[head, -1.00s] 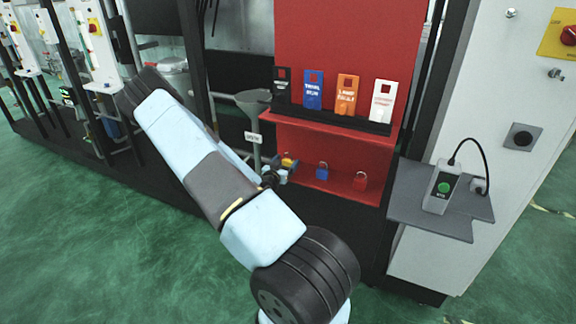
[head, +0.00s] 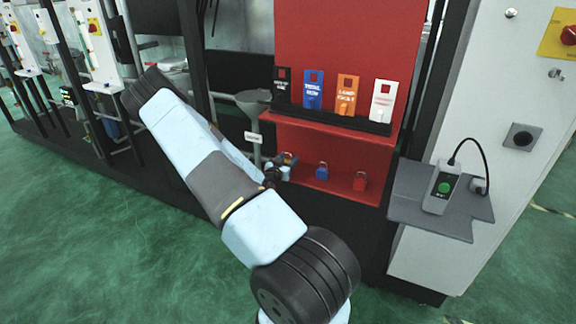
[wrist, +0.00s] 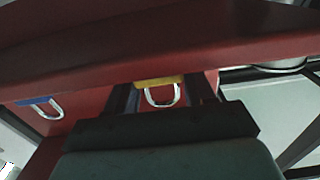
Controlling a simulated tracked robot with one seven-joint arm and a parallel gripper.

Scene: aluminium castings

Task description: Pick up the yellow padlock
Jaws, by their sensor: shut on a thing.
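The yellow padlock (wrist: 158,82) sits between the two fingers of my gripper (wrist: 161,96) in the wrist view, with its silver shackle showing below the yellow body. My gripper is shut on it. I cannot tell whether the padlock is clear of the shelf.
A blue padlock (head: 322,170) and a red padlock (head: 360,181) stand to the right on the lower red shelf (head: 340,190). The upper red shelf (head: 300,124), with several coloured tags, is close above. A grey side shelf (head: 420,214) holds a box with a green button.

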